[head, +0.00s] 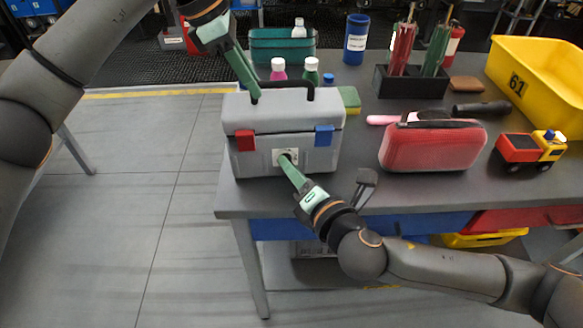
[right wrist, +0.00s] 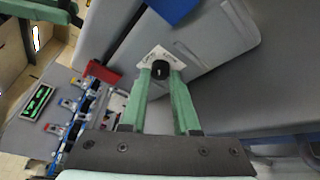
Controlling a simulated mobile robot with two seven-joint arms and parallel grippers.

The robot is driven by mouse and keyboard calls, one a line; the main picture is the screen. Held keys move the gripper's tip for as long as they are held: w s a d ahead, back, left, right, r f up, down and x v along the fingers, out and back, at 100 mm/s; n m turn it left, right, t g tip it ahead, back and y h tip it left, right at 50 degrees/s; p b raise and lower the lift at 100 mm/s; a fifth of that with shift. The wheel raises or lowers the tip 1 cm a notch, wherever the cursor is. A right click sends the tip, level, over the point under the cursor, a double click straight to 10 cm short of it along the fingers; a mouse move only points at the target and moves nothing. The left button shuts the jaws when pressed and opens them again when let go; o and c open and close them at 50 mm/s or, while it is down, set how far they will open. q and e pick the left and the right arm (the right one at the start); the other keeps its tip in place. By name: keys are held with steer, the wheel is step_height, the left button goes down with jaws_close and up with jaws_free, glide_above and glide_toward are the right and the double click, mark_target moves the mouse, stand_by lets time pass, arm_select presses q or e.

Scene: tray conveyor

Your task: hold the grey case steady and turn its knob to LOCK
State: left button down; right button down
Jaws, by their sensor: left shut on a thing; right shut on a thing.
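The grey case (head: 300,112) stands upright near the left front of the table; its front fills much of the right wrist view (right wrist: 222,42). It has a black handle (head: 298,84), a red latch (head: 245,141) and a blue latch (head: 324,136). My left gripper (head: 255,98) is shut on the left end of the handle. My right gripper (head: 286,160) is shut on the black knob (right wrist: 161,70), with a green finger on each side. The knob sits on a small white label plate (right wrist: 177,58); its lettering is too small to read surely. Fingers largely hide the knob in the head view.
A red pouch (head: 430,148) and a toy truck (head: 530,150) are to the right on the grey table (head: 350,190). Bottles, a green bin (head: 262,45) and a sponge (head: 350,98) are behind the case. A yellow crate (head: 540,75) is at far right.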

arm_select(q)
steer(key=shift+f, duration=0.2)
arm_select(e)
steer(key=m+y, duration=0.1)
steer(key=m+t, duration=0.1)
steer(key=m, duration=0.1)
steer(key=shift+s+f+m+y, duration=0.1)
steer(key=shift+f+m+y, duration=0.2)
steer(key=shift+f+y, duration=0.1)
steer(key=m+t, duration=0.2)
steer(key=m, duration=0.1)
steer(key=shift+m+y, duration=0.4)
arm_select(q)
steer(key=shift+d, duration=0.1)
arm_select(e)
steer(key=c, duration=0.6)
jaws_free()
steer(key=shift+c, duration=0.2)
arm_select(q)
steer(key=shift+s+f, duration=0.1)
arm_select(e)
step_height(320, 180, up, 11)
steer(key=shift+f, duration=0.1)
arm_select(q)
steer(key=c, duration=0.8)
jaws_free()
steer(key=shift+r, duration=0.25)
arm_select(e)
steer(key=shift+f, duration=0.4)
